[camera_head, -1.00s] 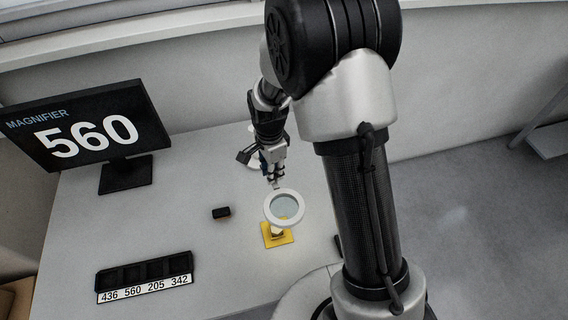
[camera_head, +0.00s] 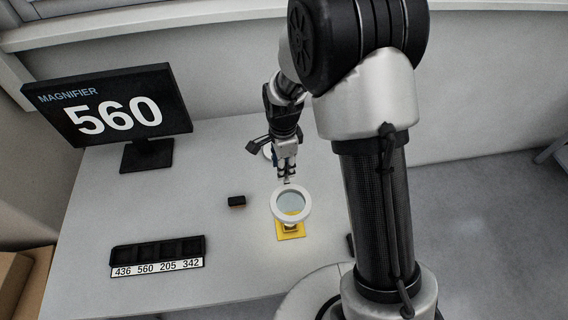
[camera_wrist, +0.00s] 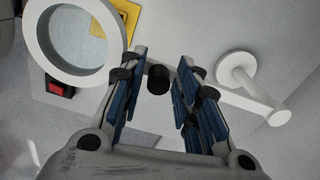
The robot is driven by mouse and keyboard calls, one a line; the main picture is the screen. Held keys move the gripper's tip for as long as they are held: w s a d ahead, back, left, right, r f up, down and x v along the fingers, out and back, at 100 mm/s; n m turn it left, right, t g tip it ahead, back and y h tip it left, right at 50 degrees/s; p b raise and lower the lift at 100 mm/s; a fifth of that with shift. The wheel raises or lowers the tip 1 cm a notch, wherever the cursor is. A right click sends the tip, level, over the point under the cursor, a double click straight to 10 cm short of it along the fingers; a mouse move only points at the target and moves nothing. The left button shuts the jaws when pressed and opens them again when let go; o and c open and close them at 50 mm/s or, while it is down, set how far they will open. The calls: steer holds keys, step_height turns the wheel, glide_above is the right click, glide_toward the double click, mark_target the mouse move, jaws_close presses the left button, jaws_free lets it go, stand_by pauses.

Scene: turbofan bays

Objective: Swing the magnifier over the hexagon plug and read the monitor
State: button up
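The magnifier is a white ring with a pale lens (camera_head: 291,205), held above a yellow pad (camera_head: 291,233). A yellowish part shows under the lens, but its shape is too small to tell as a hexagon. The monitor (camera_head: 116,113) reads "MAGNIFIER 560". My gripper (camera_head: 287,179) is just behind the ring. In the wrist view, my gripper's fingers (camera_wrist: 160,68) stand apart, either side of a black knob (camera_wrist: 157,79) on the magnifier's arm, with visible gaps. The ring (camera_wrist: 108,62) is at the upper left there, and the white post (camera_wrist: 250,85) at the right.
A black tray (camera_head: 157,250) with several compartments, labelled 436, 560, 205 and 342, lies at the front left. A small black block (camera_head: 237,201) with an orange-red side lies left of the ring. The tabletop (camera_head: 120,200) between the monitor and tray is clear.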

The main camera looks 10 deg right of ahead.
steer(key=shift+o, duration=0.7)
steer(key=shift+d, duration=0.15)
steer(key=shift+r, duration=0.4)
step_height(320, 180, up, 11)
steer(key=shift+r, duration=0.15)
